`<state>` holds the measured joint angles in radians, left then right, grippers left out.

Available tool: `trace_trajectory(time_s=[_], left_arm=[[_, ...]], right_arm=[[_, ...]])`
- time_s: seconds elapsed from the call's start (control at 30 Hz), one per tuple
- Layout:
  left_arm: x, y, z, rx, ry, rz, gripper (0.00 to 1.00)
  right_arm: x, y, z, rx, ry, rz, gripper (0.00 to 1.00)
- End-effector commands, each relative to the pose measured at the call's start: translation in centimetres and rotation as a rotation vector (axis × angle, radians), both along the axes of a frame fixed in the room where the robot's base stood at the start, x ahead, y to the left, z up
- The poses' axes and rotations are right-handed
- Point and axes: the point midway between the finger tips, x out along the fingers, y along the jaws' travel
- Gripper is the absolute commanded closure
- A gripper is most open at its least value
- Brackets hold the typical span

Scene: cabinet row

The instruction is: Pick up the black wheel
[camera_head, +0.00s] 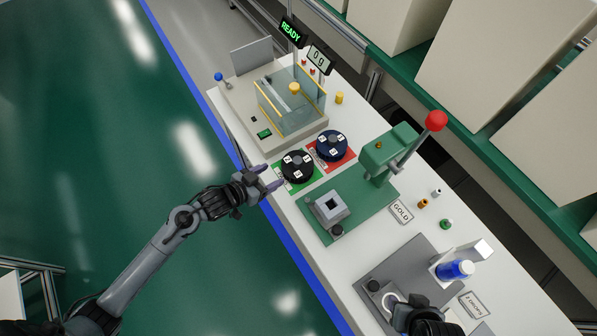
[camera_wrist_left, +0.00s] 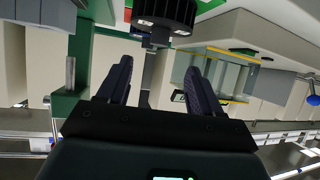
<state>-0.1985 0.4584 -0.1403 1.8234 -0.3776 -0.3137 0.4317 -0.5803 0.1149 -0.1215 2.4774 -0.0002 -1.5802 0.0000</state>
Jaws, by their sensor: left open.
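The black wheel (camera_head: 297,166) has white labels and a grey hub and sits on a green mat (camera_head: 302,184) near the bench's left edge. My left gripper (camera_head: 268,178) is open and empty, just left of the wheel, with its purple-grey fingers pointing towards it. In the left wrist view, a dark wheel (camera_wrist_left: 165,12) shows at the top edge, beyond the open fingers (camera_wrist_left: 158,75), apart from them. A dark part of what looks like my right gripper (camera_head: 428,318) shows at the bottom edge; its fingers cannot be made out.
A dark blue wheel (camera_head: 332,146) sits on a red mat (camera_head: 348,160) close beside the black one. A glass-sided balance (camera_head: 285,105) stands behind. A green press (camera_head: 385,157) with a red-knobbed lever stands to the right. The floor left of the bench is clear.

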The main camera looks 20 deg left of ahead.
Motion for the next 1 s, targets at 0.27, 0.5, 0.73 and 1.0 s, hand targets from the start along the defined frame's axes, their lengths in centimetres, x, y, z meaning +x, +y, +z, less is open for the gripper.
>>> trace_trajectory(time_s=[0.27, 0.5, 0.73, 1.0], left_arm=[[2.5, -0.6, -1.3, 0.002, -0.020, 0.002, 0.35], [4.9, -1.8, -2.5, 0.002, -0.020, 0.002, 0.35], [5.8, -2.4, -2.9, 0.004, -0.020, 0.001, 0.35], [8.5, -4.0, -3.9, 0.002, -0.019, 0.001, 0.35]], right_arm=[[0.2, -0.6, -1.6, -0.016, -0.008, 0.004, 0.57], [0.1, -0.2, -2.1, -0.005, -0.007, 0.003, 0.57], [0.1, -0.1, -2.3, -0.003, -0.005, 0.001, 0.57], [0.0, 0.0, -3.1, 0.001, -0.003, -0.002, 0.57]])
